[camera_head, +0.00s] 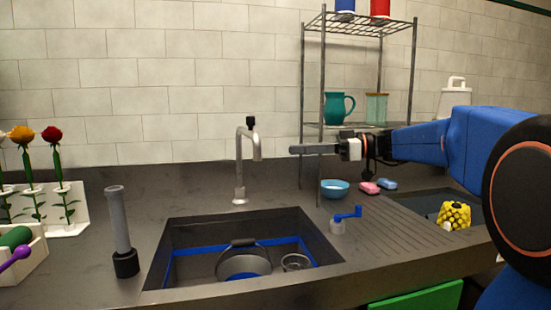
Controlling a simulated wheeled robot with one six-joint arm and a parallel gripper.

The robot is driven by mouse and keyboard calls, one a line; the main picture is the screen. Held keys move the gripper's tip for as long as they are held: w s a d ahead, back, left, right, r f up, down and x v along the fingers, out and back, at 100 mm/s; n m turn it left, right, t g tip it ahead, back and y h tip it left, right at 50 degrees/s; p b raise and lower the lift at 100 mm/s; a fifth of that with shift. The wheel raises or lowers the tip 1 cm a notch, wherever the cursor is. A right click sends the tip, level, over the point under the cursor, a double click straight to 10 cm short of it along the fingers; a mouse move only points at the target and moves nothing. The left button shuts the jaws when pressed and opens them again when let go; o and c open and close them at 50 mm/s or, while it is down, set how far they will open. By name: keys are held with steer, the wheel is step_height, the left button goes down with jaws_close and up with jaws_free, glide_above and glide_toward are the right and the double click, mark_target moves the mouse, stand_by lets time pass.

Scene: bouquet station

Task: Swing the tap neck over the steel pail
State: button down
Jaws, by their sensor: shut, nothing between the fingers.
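The silver tap neck (239,160) rises from the counter behind the sink and hooks over toward the front right, with a black piece on top. The steel pail (243,264) sits in the left part of the sink basin, its dark handle raised; its lower part is hidden by the sink's front edge. My gripper (296,149) is shut and empty. It points left at about the height of the tap's spout, to the right of the neck and apart from it in the picture.
A blue-handled valve (345,218) stands right of the sink. A blue bowl (335,189) and a wire rack (302,90) are near my gripper. A grey tube (118,220) stands left.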

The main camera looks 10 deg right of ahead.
steer(key=s+d+f+n+g+y, duration=0.2)
steer(key=d+n+g, duration=0.15)
steer(key=d, duration=0.35)
steer(key=w+a, duration=0.1)
steer(key=a, duration=1.3)
steer(key=shift+w+m, duration=0.4)
steer(key=shift+m, duration=0.05)
steer(key=shift+r, duration=0.1)
steer(key=shift+s+a, duration=0.2)
steer(key=shift+a, duration=0.6)
steer(key=shift+s+a, duration=0.2)
steer(key=shift+a, duration=0.6)
